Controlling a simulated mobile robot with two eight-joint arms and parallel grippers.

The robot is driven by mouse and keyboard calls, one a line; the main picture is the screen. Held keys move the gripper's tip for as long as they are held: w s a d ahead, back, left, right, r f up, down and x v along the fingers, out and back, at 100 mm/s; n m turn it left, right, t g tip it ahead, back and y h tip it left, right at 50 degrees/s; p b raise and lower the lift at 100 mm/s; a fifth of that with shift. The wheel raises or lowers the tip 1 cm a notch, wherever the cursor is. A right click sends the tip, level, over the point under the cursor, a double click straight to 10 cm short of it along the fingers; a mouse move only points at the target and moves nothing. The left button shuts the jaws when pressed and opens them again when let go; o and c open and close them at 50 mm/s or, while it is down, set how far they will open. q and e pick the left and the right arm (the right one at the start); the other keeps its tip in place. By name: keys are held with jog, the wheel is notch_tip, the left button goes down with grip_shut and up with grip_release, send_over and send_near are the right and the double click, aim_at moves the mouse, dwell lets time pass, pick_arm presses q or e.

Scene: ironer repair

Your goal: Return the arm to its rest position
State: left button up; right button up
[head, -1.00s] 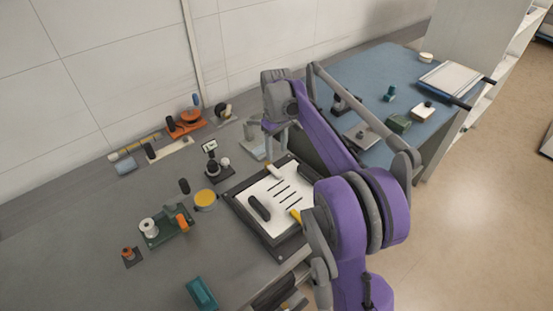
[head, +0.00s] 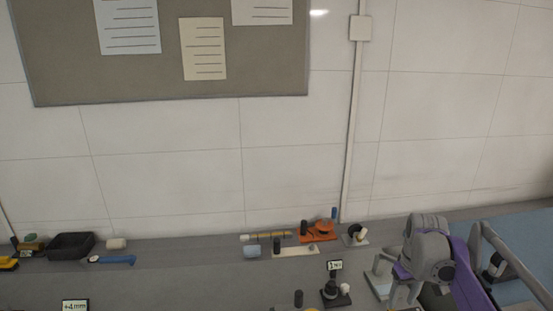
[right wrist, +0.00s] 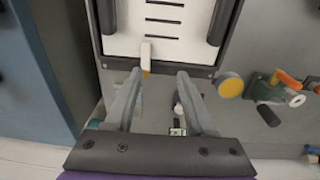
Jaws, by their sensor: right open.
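My right arm, purple and grey, shows at the lower right of the head view. Its open gripper (head: 394,288) points down over the grey bench, beside a pale plate (head: 377,283). In the right wrist view the two fingers of this gripper (right wrist: 157,92) are spread apart, with nothing held between them. Beyond the fingertips is a black-framed white panel (right wrist: 161,46) with dark slots. A small white piece with a yellow end (right wrist: 146,55) lies at its near edge. My left gripper is in neither view.
On the grey bench are an orange tool base (head: 318,234), a black bin (head: 71,245), a blue tool (head: 115,260) and a yellow disc (right wrist: 230,85). A blue table (head: 520,240) adjoins at right. A pinboard (head: 160,80) hangs on the wall. The bench's left middle is fairly clear.

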jog(key=s+a+t, duration=0.2)
jog(key=s+a, duration=0.9)
jog(key=s+a+f+t, duration=0.1)
jog(key=s+a+f, duration=0.2)
jog(key=s, duration=0.3)
jog(key=s+a+f+m+t, duration=0.1)
jog(key=s+a+f, duration=0.2)
jog(key=s+f, duration=0.2)
jog(key=shift+s+f+t+p, duration=0.15)
jog(key=shift+s+t+p, duration=0.25)
jog(key=shift+p, duration=0.05)
jog(key=shift+d, duration=0.1)
dwell(0.4)
